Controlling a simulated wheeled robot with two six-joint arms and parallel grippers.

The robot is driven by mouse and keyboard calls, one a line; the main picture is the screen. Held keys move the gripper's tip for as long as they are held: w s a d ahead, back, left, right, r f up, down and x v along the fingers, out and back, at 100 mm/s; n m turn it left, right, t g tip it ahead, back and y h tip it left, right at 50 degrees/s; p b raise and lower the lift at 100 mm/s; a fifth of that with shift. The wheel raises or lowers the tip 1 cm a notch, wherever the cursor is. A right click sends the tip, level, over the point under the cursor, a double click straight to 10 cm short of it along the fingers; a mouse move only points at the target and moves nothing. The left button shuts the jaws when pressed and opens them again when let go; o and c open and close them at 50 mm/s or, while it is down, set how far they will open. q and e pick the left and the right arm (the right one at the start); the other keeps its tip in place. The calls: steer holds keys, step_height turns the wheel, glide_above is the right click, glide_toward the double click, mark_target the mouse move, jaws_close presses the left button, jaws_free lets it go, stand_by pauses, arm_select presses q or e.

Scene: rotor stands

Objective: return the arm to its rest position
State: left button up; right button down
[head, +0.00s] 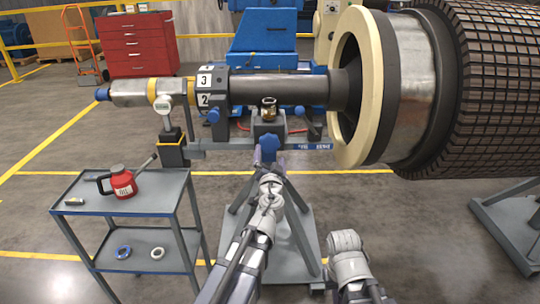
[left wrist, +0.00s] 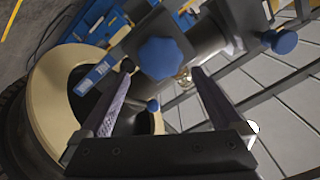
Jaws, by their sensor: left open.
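My left arm reaches up from the bottom middle of the head view. Its gripper (head: 266,155) is by the blue star knob (head: 269,142) on the stand under the shaft (head: 285,90). In the left wrist view the two fingers (left wrist: 162,82) are spread apart with nothing between them. The blue star knob (left wrist: 165,58) shows beyond them, near the fingertips; I cannot tell whether they touch it. Part of my right arm shows at the bottom right of the head view, but its gripper is not visible.
The large rotor with its cream ring (head: 362,88) fills the upper right. A grey cart (head: 130,203) on the left holds a red jug (head: 123,183), with rings on its lower shelf. A red tool chest (head: 137,43) stands behind. Floor is clear around the stand's base.

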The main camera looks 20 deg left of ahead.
arm_select(q)
steer(key=s+d+g+h+p, duration=0.1)
steer(key=s+d+g+p, duration=0.3)
steer(key=s, duration=0.5)
steer(key=s+d+f+g+h+p, duration=0.1)
steer(key=s+d+g+p, duration=0.4)
steer(key=s+g+p, duration=0.2)
steer(key=s+d+g+h+p, duration=0.1)
steer(key=s+d+g+p, duration=0.4)
steer(key=s+p, duration=0.4)
steer(key=s+g, duration=0.1)
steer(key=s, duration=0.2)
steer(key=shift+s+d+f+g+h, duration=0.25)
steer(key=shift+s+g+h, duration=0.05)
steer(key=shift+h, duration=0.1)
stand_by(0.5)
